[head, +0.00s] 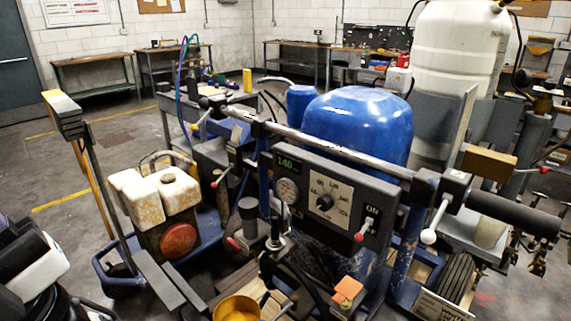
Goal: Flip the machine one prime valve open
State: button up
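The line striper stands in front of me, with a control panel (318,205) under a grey handlebar. The panel carries a lit green readout, a gauge, a dial and a red-tipped switch (362,234) beside the word ON. Other red-tipped levers show: one low by the pump parts (234,243), one farther left (217,181). I cannot tell which lever is the machine one prime valve, or its position. A black and white part (35,262), perhaps my arm, shows at the lower left edge. My gripper is not in view.
A blue tank (358,128) and a large white tank (450,60) rise behind the panel. A stained white engine (155,205) and an upright post (64,112) stand left. A yellow bucket (237,310) sits low in front. Floor is clear at the left back.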

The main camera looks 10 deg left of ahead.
aim_at(230, 241)
jog(key=i+j+u, duration=0.3)
jog(key=i+j, duration=0.4)
